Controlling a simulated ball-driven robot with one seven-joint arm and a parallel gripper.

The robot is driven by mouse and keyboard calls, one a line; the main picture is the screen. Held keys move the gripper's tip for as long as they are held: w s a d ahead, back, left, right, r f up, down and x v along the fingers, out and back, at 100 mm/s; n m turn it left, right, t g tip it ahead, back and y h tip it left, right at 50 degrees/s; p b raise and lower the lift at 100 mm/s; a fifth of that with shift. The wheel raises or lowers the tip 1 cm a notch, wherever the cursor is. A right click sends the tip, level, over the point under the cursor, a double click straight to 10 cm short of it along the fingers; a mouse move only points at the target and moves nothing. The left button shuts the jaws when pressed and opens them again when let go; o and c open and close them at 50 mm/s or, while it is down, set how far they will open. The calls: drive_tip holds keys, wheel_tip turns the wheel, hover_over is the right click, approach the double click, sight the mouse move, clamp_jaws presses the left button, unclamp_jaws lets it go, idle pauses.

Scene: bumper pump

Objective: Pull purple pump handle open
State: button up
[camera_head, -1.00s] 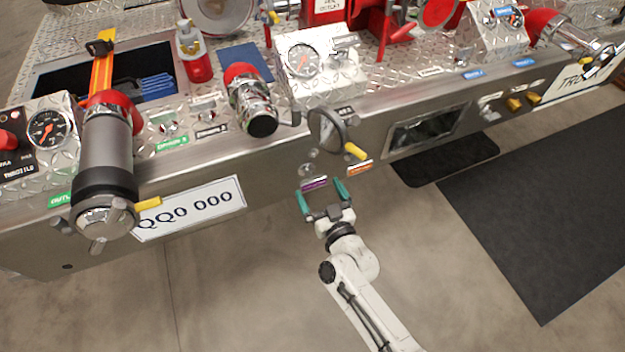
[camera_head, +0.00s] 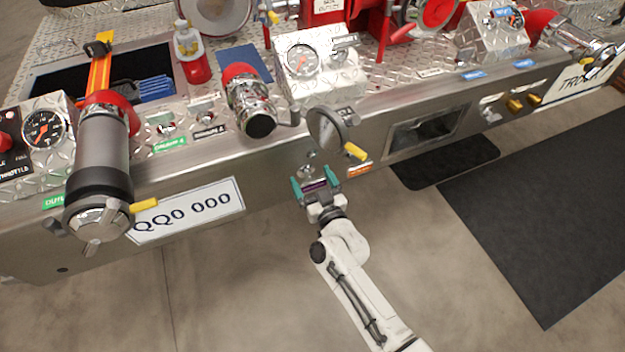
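The purple label (camera_head: 314,185) is on the front face of the steel bumper, low and near the middle. A small silver pump handle (camera_head: 306,171) shows just above the label. My gripper (camera_head: 310,176) has two teal fingers and is open. Its fingertips are spread to the left and right of the handle and label, near the bumper face. I cannot tell whether the fingers touch the handle or how deep they reach around it.
A round silver cap with a yellow-tipped lever (camera_head: 355,152) juts out just above and right of my gripper. An orange label (camera_head: 359,169) is to the right. A licence plate (camera_head: 190,210) is on the left. Bare concrete floor (camera_head: 240,290) lies in front of the bumper.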

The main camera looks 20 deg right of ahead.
drive_tip(key=c, duration=0.7)
drive_tip(key=s+p, duration=0.3)
drive_tip(key=s, duration=0.4)
drive_tip(key=shift+s+f, duration=0.1)
drive_tip(key=shift+s, duration=0.15)
drive_tip(key=o, duration=1.2)
drive_tip(key=shift+o, duration=0.2)
drive_tip(key=s, duration=1.1)
drive_tip(key=shift+p, duration=0.35)
drive_tip(key=shift+w+a, duration=0.1)
